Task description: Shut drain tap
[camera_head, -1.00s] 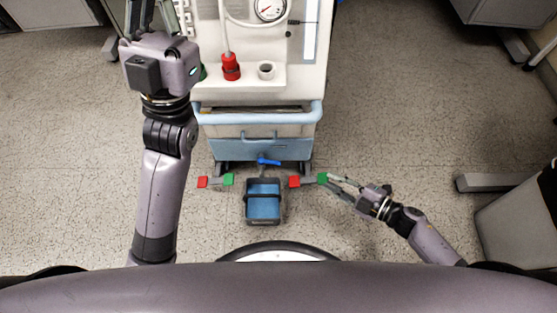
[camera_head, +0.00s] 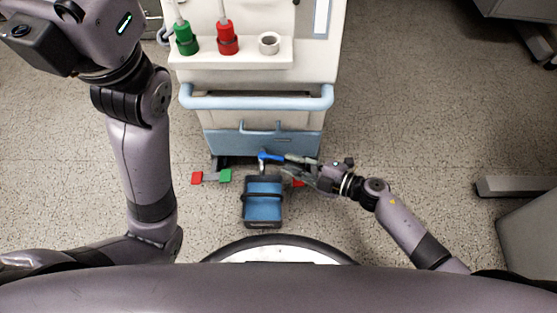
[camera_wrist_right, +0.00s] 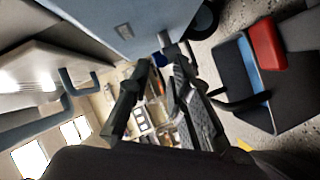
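The drain tap with its blue lever (camera_head: 270,157) sits low on the front of the machine, just above the bucket. The lever points to the right. My right gripper (camera_head: 288,160) has its fingertips at the lever's right end; I cannot tell whether they touch it. In the right wrist view the two fingers (camera_wrist_right: 158,66) are apart, and a bit of the blue lever (camera_wrist_right: 159,60) shows at their tips. My left arm rises at the left of the head view, and its fingers are out of the picture.
The machine's blue handlebar (camera_head: 256,103) juts out above.

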